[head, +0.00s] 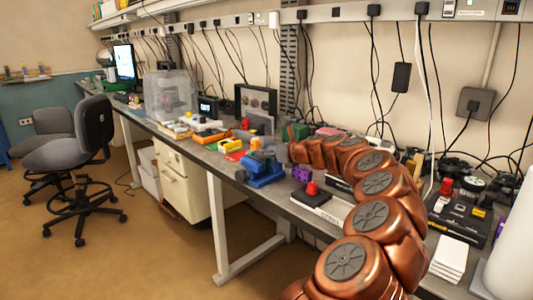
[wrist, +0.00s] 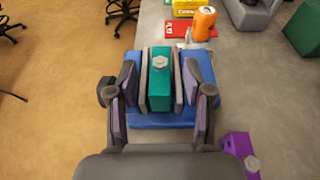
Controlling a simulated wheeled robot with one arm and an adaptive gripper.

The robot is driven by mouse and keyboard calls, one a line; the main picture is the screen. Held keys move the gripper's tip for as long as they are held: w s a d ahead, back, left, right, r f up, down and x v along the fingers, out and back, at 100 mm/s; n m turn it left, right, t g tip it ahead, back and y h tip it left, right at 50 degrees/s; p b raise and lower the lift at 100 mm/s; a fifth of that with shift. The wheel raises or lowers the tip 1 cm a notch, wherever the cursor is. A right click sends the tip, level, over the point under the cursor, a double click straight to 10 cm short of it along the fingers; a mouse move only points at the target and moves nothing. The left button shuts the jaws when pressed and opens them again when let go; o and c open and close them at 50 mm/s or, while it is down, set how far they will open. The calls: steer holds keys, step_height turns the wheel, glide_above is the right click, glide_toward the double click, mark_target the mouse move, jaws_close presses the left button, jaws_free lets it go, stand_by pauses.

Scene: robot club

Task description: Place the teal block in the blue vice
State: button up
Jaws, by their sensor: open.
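The teal block (wrist: 160,85), with a pale bolt head on top, stands upright in the wrist view. It sits between the two grey jaw plates of the blue vice (wrist: 158,121). The blue vice also shows on the bench in the head view (head: 266,180). My gripper (wrist: 160,72) is open, with one finger on each side of the block and the vice jaws. Gaps show between my fingers and the block, so it does not hold it.
A purple block (wrist: 238,146) with a bolt head lies at the right near my gripper. An orange can-shaped item (wrist: 203,23), a red card (wrist: 180,30) and a yellow item (wrist: 186,6) lie beyond the vice. A dark green box (wrist: 303,27) is at right. The bench edge runs along the left.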

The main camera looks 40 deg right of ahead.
steer(key=shift+r, duration=0.45)
steer(key=v, duration=1.2)
steer(key=shift+r, duration=0.15)
steer(key=w+a+f+n+g+y, duration=0.1)
steer(key=a+f+n+g+y, duration=0.2)
steer(key=a+n, duration=0.95)
steer(key=w+a+f+n+g+y, duration=0.1)
steer(key=a+f+n+g+y, duration=0.2)
steer(key=a, duration=1.8)
steer(key=s+a+f+n+g+h, duration=0.1)
steer(key=s+a+f+n+g, duration=0.35)
steer(key=s+a+n, duration=0.3)
steer(key=s+a+f+n+g+h, duration=0.1)
steer(key=s+a+f+n+g, duration=0.4)
steer(key=s, duration=0.4)
steer(key=s+d+f+n+g+h, duration=0.1)
steer(key=s+f+n+h, duration=0.1)
steer(key=s, duration=0.5)
steer(key=s+d+f+n+g+h, duration=0.1)
steer(key=s+f+n, duration=0.3)
steer(key=s+n, duration=0.2)
steer(key=shift+s+f+h, duration=0.2)
steer(key=shift+s+h, duration=0.2)
steer(key=shift+s, duration=0.05)
